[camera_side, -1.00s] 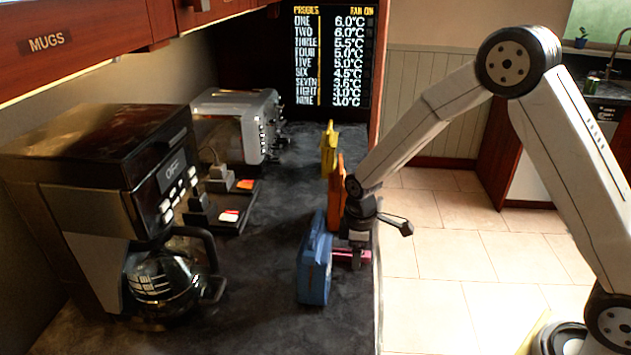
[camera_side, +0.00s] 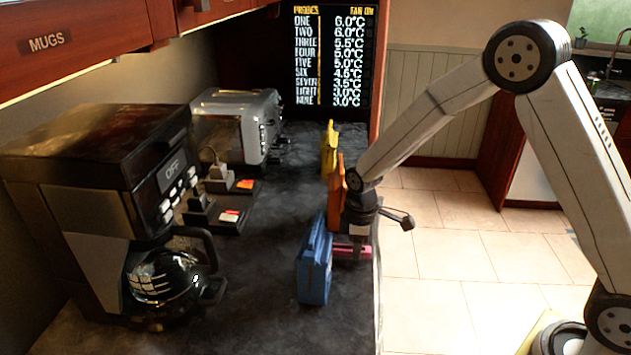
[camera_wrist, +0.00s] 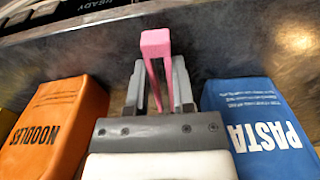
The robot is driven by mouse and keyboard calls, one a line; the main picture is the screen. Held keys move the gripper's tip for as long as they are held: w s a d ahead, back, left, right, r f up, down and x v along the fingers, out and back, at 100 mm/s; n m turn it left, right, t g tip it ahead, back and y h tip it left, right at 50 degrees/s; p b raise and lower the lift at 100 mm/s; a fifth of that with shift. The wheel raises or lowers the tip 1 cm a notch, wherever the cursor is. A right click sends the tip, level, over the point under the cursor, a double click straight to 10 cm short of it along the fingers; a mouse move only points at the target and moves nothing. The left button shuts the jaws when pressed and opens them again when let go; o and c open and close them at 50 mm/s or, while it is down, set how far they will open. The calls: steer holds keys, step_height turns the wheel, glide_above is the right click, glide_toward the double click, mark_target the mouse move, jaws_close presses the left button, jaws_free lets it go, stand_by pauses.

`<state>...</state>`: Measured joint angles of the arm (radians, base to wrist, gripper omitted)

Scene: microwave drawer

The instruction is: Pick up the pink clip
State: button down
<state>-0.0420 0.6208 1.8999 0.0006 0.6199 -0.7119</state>
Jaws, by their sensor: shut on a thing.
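The pink clip (camera_wrist: 156,45) shows in the wrist view between the two fingers of my gripper (camera_wrist: 160,90), its long end pointing away past the fingertips. My gripper is shut on it. In the side view the pink clip (camera_side: 345,250) shows low behind the blue pack, at the counter's right edge, with my gripper (camera_side: 358,252) above and around it. The blue pack hides part of it, and I cannot tell whether it touches the counter.
A blue PASTA pack (camera_side: 314,268) and an orange NOODLES pack (camera_side: 336,187) stand close on either side of my gripper. A yellow pack (camera_side: 329,150) stands farther back. A coffee maker (camera_side: 110,200) and toaster (camera_side: 236,125) line the left. The counter's middle (camera_side: 265,220) is clear.

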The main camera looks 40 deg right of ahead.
steer(key=s+r, duration=1.1)
steer(key=s, duration=0.3)
steer(key=shift+d+r, duration=0.25)
steer(key=shift+w, duration=0.1)
stand_by(0.6)
steer(key=w+d+f+m, duration=0.1)
steer(key=w+f+m, duration=0.6)
steer(key=w, duration=0.3)
steer(key=shift+d+m, duration=0.15)
steer(key=shift+m, duration=0.65)
